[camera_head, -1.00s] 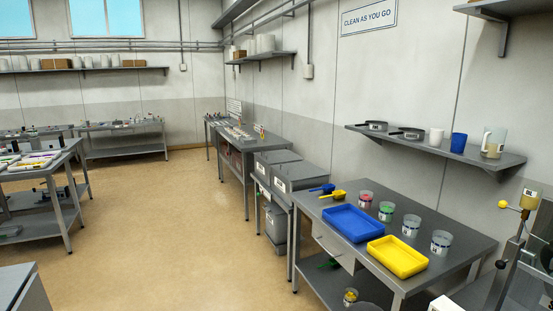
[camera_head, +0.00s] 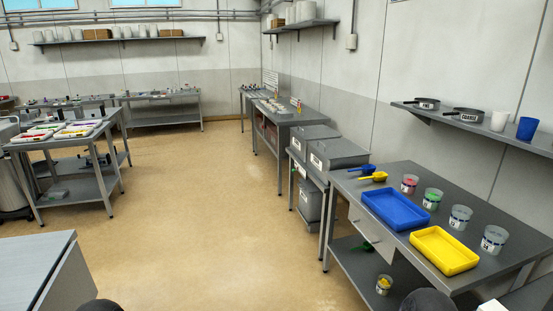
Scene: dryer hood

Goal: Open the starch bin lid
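Two grey bins with grey lids stand side by side on a stand by the right wall: a rear bin (camera_head: 312,136) and a nearer bin (camera_head: 340,153). Both lids look closed. Each has a small white label on its front, too small to read, so I cannot tell which is the starch bin. Another grey bin (camera_head: 309,200) sits lower, under them. Neither gripper shows. Two dark rounded shapes at the bottom edge appear to be parts of my own arms.
A grey table (camera_head: 400,220) with a blue tray (camera_head: 395,210), a yellow tray (camera_head: 444,250), scoops and several labelled cups stands right of the bins. A grey cabinet (camera_head: 45,265) is at lower left. Open tan floor (camera_head: 210,210) lies between.

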